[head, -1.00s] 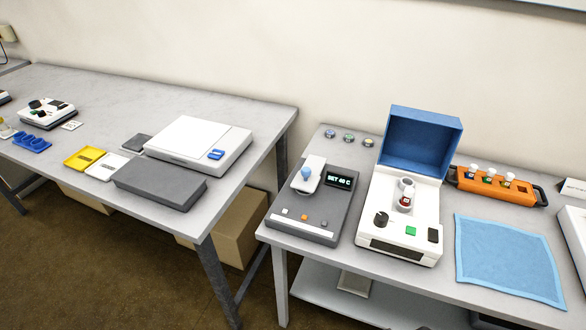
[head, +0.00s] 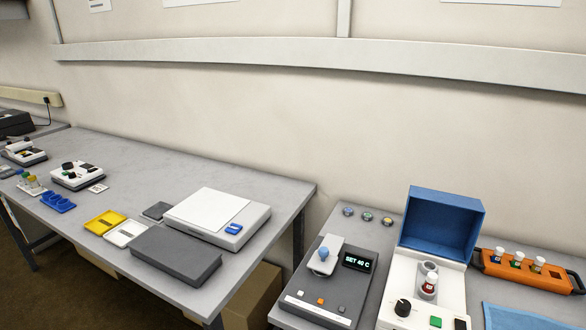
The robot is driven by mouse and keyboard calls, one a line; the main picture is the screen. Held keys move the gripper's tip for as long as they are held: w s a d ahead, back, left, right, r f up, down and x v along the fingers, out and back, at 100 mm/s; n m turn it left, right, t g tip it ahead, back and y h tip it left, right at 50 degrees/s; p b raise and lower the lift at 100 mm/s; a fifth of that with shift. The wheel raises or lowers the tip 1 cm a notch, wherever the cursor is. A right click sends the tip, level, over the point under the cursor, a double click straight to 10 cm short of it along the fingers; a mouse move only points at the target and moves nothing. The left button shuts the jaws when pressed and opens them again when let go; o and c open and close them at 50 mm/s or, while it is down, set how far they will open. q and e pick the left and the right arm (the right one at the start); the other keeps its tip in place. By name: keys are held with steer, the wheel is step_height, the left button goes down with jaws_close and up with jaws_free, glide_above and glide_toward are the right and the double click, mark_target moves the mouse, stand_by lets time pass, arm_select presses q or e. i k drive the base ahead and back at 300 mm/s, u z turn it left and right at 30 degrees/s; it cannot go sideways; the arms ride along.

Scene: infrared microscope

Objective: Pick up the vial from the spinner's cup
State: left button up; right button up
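The spinner (head: 388,314) is a white machine with a raised blue lid (head: 441,222), on the right-hand table in the head view. Its grey cup (head: 429,267) shows below the open lid. A small vial (head: 429,284) with a white cap and red contents stands upright at the cup. I cannot tell how deep it sits. Neither of my grippers shows in this view.
A dark hotplate (head: 340,286) reading SET 40 C stands left of the spinner. An orange rack (head: 530,271) with several capped vials is to its right, by a blue cloth (head: 520,318). The left table (head: 130,160) holds a white scale-like device (head: 215,218) and a grey block (head: 176,255).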

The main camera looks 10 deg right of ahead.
mark_target(427, 288)
steer(key=z, duration=0.4)
steer(key=k, duration=0.5)
steer(key=z, duration=0.95)
steer(key=i, duration=0.95)
steer(key=u, duration=0.85)
